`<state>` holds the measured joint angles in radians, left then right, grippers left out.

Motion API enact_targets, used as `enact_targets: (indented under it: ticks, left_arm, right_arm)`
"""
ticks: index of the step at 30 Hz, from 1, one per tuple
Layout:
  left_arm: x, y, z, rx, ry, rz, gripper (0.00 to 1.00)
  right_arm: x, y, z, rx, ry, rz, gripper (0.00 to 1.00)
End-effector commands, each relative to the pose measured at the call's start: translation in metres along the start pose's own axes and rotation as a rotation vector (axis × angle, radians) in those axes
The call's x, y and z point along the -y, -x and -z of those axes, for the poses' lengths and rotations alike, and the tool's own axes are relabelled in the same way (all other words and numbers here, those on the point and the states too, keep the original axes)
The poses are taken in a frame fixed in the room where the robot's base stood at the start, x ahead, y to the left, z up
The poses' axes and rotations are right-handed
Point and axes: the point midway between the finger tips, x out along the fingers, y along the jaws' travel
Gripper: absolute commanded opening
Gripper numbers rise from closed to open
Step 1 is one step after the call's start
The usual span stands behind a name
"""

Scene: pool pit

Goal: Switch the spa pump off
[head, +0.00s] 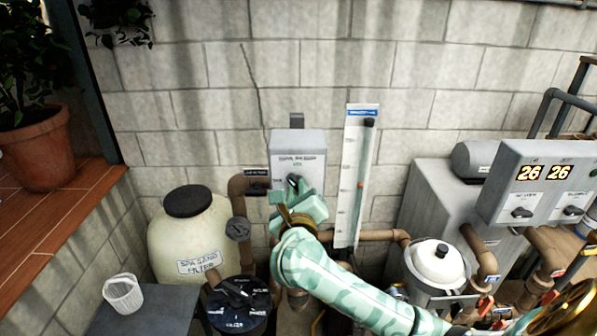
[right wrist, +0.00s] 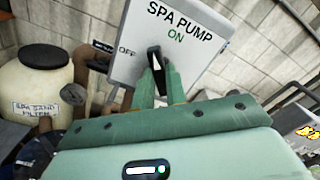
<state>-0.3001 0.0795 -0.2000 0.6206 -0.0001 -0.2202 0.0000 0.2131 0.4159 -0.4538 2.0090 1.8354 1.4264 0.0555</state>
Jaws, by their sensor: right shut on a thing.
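The spa pump switch box (head: 298,145) is a grey box on the block wall in the head view. In the right wrist view the box (right wrist: 200,30) reads "SPA PUMP", with "ON" in green above its knob and "OFF" to the left. The black knob (right wrist: 154,58) has a white line and points up towards "ON", slightly tilted. My right gripper (head: 292,192) is at the knob, its green fingers (right wrist: 160,76) shut on it from both sides. My left gripper is not in view.
A cream spa sand filter (head: 185,235) with a black lid stands left of the box, among brown pipes. A tall white gauge (head: 352,180) hangs just right. A grey control panel (head: 545,185) with "26" displays and a white-lidded pot (head: 438,262) are further right.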

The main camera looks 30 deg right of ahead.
Motion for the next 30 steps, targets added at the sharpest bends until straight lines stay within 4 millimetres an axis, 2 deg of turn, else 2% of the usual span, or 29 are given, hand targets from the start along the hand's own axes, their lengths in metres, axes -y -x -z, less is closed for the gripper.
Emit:
enact_targets:
  ticks: [1, 11, 15, 21, 24, 29, 30]
  left_arm:
    - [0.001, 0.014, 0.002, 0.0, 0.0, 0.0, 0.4]
    - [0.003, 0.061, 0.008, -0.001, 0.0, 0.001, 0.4]
    - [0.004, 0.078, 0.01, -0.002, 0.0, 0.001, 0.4]
    - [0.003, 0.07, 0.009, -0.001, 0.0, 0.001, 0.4]
    - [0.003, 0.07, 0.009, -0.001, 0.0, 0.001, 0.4]
    - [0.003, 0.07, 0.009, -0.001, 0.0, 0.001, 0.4]
    - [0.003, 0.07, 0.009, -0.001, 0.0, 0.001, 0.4]
  right_arm:
    - [0.003, 0.001, -0.004, -0.004, 0.046, -0.003, 0.0]
    - [0.003, 0.001, -0.004, -0.004, 0.347, -0.003, 0.0]
    - [0.002, 0.001, -0.003, -0.003, 0.52, -0.003, 0.0]
    - [-0.001, 0.0, 0.002, -0.001, 0.88, -0.002, 0.0]
    - [-0.001, 0.0, 0.002, -0.001, 0.946, -0.002, 0.0]
    - [-0.001, 0.0, 0.002, -0.001, 0.952, -0.002, 0.0]
    - [-0.001, 0.0, 0.002, -0.001, 0.952, -0.002, 0.17]
